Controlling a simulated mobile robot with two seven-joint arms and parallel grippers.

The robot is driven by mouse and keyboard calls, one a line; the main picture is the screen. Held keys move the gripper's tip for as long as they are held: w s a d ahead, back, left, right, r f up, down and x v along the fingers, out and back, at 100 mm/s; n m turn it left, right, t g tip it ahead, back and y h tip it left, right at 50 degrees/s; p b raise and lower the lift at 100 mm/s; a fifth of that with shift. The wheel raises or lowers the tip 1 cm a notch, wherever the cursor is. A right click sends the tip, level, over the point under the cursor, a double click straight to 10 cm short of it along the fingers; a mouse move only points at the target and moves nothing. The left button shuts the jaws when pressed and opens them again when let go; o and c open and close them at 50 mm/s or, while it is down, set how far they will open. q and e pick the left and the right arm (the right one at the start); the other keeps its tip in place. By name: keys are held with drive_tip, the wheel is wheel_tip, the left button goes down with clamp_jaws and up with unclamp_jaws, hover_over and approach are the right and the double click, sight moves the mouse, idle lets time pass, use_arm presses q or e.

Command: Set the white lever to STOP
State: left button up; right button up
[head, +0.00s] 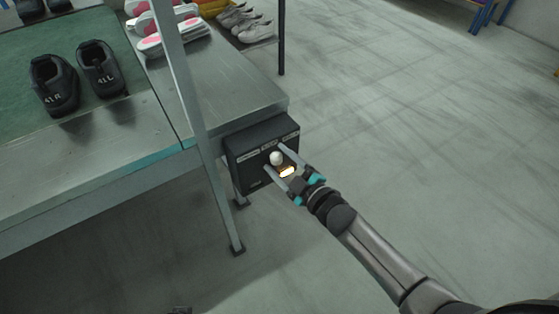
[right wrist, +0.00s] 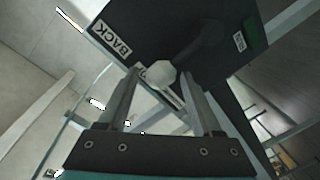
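The lever's white knob (head: 277,158) stands out from the front of a dark control box (head: 240,147) at the bench's end. In the right wrist view the knob (right wrist: 160,75) sits on a dark lever arm (right wrist: 206,38). My right gripper (head: 289,161) is open, with its fingers on either side of the knob. The wrist view shows gaps beside the knob, near the fingertips (right wrist: 160,80). A label there reads BACK (right wrist: 111,38). Other labels are partly hidden or too small to read; I cannot make out STOP. My left gripper is not in view.
A metal post (head: 188,100) stands just left of the box. The floor (head: 410,110) to the right is clear.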

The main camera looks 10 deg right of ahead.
drive_tip(key=shift+o, duration=0.3)
drive_tip(key=shift+s, duration=0.25)
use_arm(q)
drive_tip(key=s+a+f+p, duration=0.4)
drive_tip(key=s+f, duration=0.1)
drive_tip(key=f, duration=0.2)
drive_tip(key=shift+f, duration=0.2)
use_arm(e)
drive_tip(key=v, duration=1.4)
drive_tip(key=shift+s+d, duration=0.25)
drive_tip(key=shift+s, duration=0.05)
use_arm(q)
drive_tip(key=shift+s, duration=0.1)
